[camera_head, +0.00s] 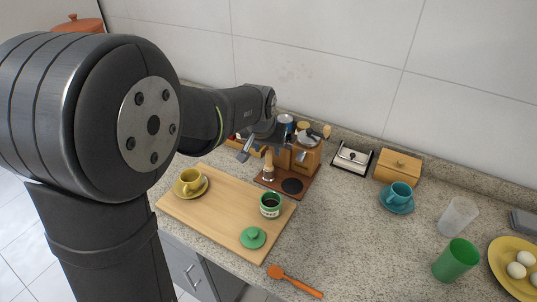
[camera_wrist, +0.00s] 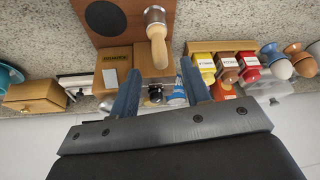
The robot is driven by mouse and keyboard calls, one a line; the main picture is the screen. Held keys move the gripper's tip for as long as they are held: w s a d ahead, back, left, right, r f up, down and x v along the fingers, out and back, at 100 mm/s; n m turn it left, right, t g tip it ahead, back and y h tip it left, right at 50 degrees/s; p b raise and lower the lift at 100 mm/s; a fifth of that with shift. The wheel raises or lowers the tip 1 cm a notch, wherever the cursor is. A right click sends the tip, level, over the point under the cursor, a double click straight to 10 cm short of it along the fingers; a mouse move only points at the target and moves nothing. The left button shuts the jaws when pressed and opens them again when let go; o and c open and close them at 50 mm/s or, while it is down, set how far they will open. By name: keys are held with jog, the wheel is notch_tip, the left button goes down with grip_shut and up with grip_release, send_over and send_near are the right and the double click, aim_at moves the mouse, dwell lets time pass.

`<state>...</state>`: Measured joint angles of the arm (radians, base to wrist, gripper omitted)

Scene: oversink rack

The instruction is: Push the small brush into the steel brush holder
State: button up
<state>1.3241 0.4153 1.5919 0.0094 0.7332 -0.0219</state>
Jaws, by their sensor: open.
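The small brush shows as a pale wooden handle (camera_head: 268,160) standing up from the steel brush holder (camera_head: 268,177) on a brown mat. In the wrist view the handle (camera_wrist: 158,47) points toward my gripper and the steel cup (camera_wrist: 155,15) is behind it. The bristles are hidden, and I cannot tell how deep the brush sits. My gripper (camera_head: 260,152) is open and empty near the handle's top in the head view. In the wrist view its fingertips (camera_wrist: 160,66) are spread to either side of the handle's line, and I see no contact.
The brown mat (camera_head: 292,200) carries a dark disc and adjoins a wooden box (camera_head: 307,157). A cutting board (camera_head: 215,200) with a yellow cup (camera_head: 188,179) and green jar (camera_head: 270,208) lies in front. Small colored boxes (camera_wrist: 225,65) stand nearby.

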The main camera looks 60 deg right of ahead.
aim_at(269, 152)
jog(key=v, duration=1)
jog(key=shift+r, duration=0.3)
jog(key=shift+a, duration=0.1)
jog(key=x, duration=1.7)
jog(key=shift+f, duration=0.2)
jog(key=v, duration=1.7)
jog(key=x, duration=1.6)
jog(key=shift+f, duration=0.25)
jog(key=shift+d, duration=0.4)
jog(key=shift+a+r, duration=0.1)
jog(key=shift+r, duration=2.2)
